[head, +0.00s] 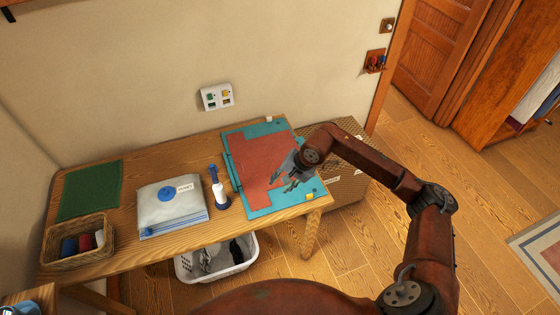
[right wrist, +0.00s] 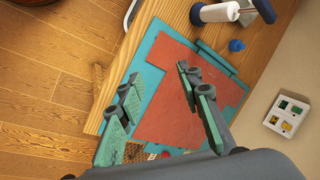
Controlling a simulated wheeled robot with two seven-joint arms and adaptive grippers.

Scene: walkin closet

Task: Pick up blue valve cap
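A small blue cap (right wrist: 236,45) lies on the wooden table in the right wrist view, between the white pump and the edge of the teal mat. I cannot pick it out clearly in the head view. A white storage bag (head: 160,216) with a round blue valve disc (head: 167,194) lies on the table. My right gripper (head: 283,184) is above the red and teal mat, apart from the cap. In the right wrist view the right gripper (right wrist: 158,72) has its fingers spread with nothing between them. My left gripper is not in view.
A wicker basket (head: 63,253) of rolled items and a green mat (head: 90,190) are at the left. A laundry basket (head: 186,273) is below the table (head: 128,262).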

